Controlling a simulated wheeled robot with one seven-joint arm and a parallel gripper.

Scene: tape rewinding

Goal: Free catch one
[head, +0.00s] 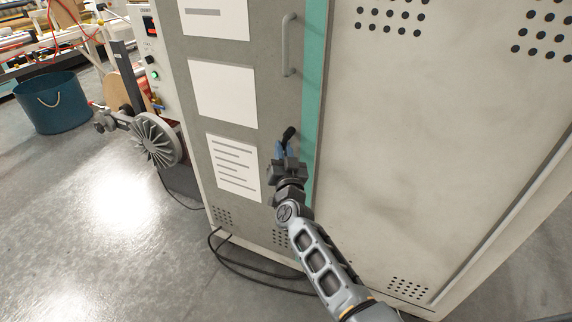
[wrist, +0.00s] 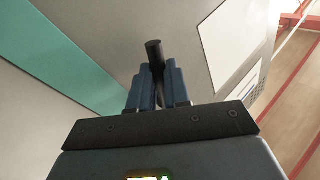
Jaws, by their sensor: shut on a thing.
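A small black catch (head: 289,134) sits on the grey door of a tall cabinet, beside a teal vertical strip. It has a short rounded lever, seen in the wrist view (wrist: 154,52) sticking out beyond my fingertips. My gripper (head: 282,150) reaches up to the door from below. Its blue fingers, also in the wrist view (wrist: 154,80), are shut on the catch, one on each side. The lower part of the catch is hidden between the fingers. I cannot tell which of several catches this is; no other shows clearly.
A grey bar handle (head: 288,45) is higher on the door. White paper sheets (head: 233,167) are left of my gripper. A machine with a ribbed grey wheel (head: 156,140) and a blue bucket (head: 53,103) stand at left. Black cables (head: 245,279) lie on the floor below.

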